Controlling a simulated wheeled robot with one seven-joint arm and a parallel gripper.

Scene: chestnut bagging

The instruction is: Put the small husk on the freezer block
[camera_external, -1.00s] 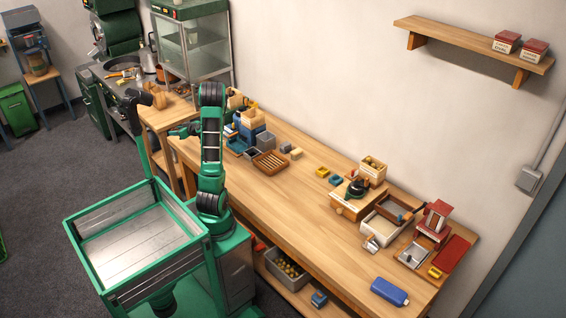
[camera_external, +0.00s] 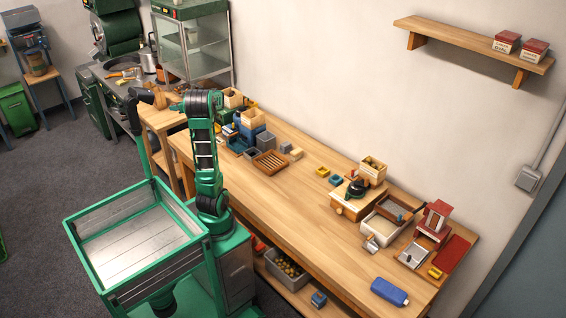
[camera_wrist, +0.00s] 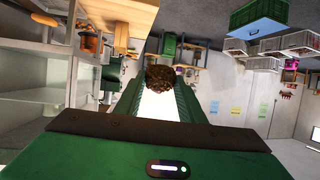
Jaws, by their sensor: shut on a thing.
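A small brown, rough husk (camera_wrist: 162,76) is at the fingertips in the wrist view. My gripper (camera_wrist: 163,90) is shut on it, with one green finger on each side. In the external view my gripper (camera_external: 175,107) is at the left, raised near the small wooden stand; the husk cannot be made out there. A flat blue block (camera_external: 389,291), which looks like the freezer block, lies at the near right end of the workbench, far from my gripper.
The long wooden workbench (camera_external: 315,210) has clear room along its middle and front. A slatted wooden rack (camera_external: 270,162), a drawer box (camera_external: 354,200), a framed sieve (camera_external: 388,217) and a red press (camera_external: 437,218) stand along it. A glass cabinet (camera_external: 193,47) rises behind the left end.

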